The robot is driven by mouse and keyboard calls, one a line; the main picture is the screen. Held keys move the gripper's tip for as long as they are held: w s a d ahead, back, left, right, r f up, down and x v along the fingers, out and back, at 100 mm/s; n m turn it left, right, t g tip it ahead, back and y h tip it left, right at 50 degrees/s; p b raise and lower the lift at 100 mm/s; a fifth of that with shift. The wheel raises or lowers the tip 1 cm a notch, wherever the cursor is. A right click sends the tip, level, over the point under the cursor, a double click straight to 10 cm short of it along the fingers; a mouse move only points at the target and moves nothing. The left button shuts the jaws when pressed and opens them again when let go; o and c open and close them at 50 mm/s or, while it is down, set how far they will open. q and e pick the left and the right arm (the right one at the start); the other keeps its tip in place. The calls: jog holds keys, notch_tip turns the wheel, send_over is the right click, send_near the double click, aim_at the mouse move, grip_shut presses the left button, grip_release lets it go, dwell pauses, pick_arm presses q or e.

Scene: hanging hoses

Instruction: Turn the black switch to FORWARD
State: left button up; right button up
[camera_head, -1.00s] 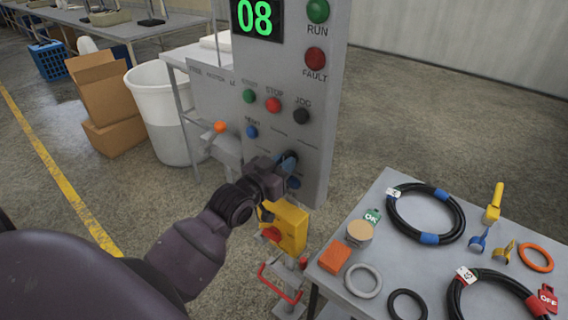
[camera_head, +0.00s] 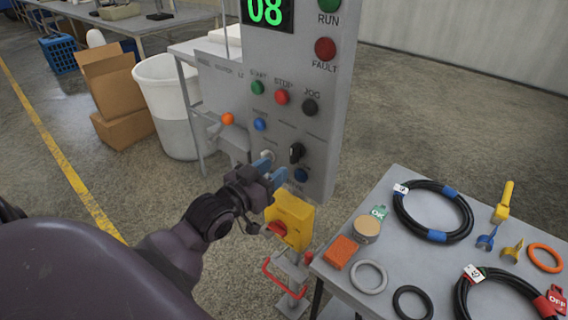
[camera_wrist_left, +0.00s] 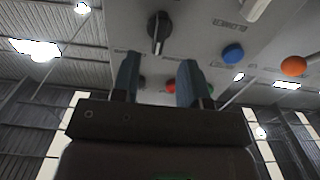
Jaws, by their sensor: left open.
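The black switch (camera_head: 297,152) is a rotary knob low on the front of the grey control panel (camera_head: 318,110). Its grip looks about upright; the labels around it are too small to read. It also shows in the left wrist view (camera_wrist_left: 158,32), beyond the fingertips. My left gripper (camera_head: 271,170) is open, with blue fingers and nothing between them. It is a little below and left of the switch, apart from it. The wrist view shows the gap between its fingers (camera_wrist_left: 160,62) in line with the switch. My right gripper is not in view.
A yellow box with a red knob (camera_head: 291,220) is below the panel. A grey table (camera_head: 385,262) with hoses and fittings stands at the right.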

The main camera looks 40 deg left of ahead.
pick_arm(q)
jog(key=shift+s+a, duration=0.15)
jog(key=shift+s, duration=1.8)
